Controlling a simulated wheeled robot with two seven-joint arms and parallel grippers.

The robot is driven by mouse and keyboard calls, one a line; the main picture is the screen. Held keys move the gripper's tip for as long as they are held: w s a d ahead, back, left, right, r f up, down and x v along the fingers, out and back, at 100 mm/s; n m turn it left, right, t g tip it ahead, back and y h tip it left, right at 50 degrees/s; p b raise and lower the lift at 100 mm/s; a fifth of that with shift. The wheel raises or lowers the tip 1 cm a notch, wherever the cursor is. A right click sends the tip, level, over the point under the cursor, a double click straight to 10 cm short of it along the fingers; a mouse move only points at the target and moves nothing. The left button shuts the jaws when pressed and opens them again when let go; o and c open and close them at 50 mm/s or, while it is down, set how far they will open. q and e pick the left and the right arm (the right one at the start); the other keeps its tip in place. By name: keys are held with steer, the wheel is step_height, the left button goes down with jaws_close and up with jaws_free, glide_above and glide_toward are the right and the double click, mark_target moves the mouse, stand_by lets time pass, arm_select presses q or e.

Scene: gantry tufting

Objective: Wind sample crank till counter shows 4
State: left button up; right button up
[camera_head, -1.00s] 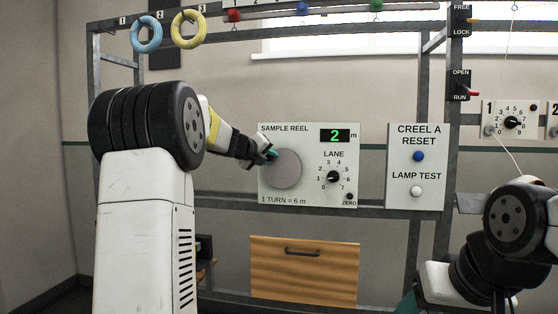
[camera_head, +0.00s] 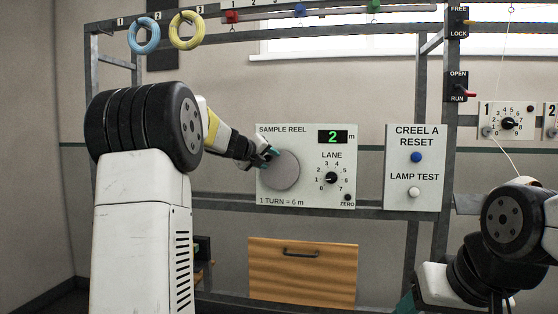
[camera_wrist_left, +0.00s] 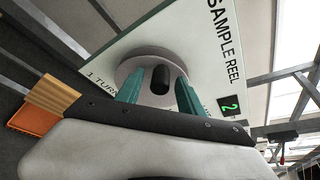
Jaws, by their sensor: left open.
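The sample reel panel (camera_head: 305,196) carries a round grey crank disc (camera_head: 284,172), and its green counter (camera_head: 333,137) reads 2. The counter also shows at the right of the left wrist view (camera_wrist_left: 229,105). My left gripper (camera_head: 270,155) is at the disc's upper left edge. In the left wrist view its two teal fingers (camera_wrist_left: 158,88) are apart, with the dark crank knob (camera_wrist_left: 160,79) between them and gaps visible on both sides.
A lane dial (camera_head: 331,178) and zero button (camera_head: 347,198) sit right of the disc. The Creel A reset panel (camera_head: 402,195) stands further right. A wooden drawer (camera_head: 302,275) is below. Blue (camera_head: 145,36) and yellow (camera_head: 186,30) coils hang at upper left.

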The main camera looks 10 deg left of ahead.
arm_select(q)
steer(key=v, duration=0.7)
steer(key=shift+s, duration=0.3)
steer(key=shift+a+r, duration=0.1)
steer(key=shift+a, duration=0.05)
steer(key=s+a+r+n+t+y, duration=0.2)
steer(key=s+a+r+n+y, duration=0.15)
steer(key=s+n, duration=0.55)
steer(key=s+f+n+g+y, duration=0.2)
steer(key=s+f+n, duration=0.35)
steer(key=n, duration=0.45)
steer(key=s+d+f+n+g+h, duration=0.2)
steer(key=s+d+f+n+g, duration=0.2)
steer(key=s+f, duration=0.6)
steer(key=s+d+f+n+g+h, duration=0.1)
steer(key=s+d+f+n+g, duration=0.3)
steer(key=s, duration=0.9)
steer(key=d+f+n, duration=0.2)
steer(key=d+f, duration=0.2)
steer(key=f, duration=0.2)
steer(key=shift+d+h, duration=0.25)
steer(key=shift+h, duration=0.1)
steer(key=shift+w+r, duration=0.1)
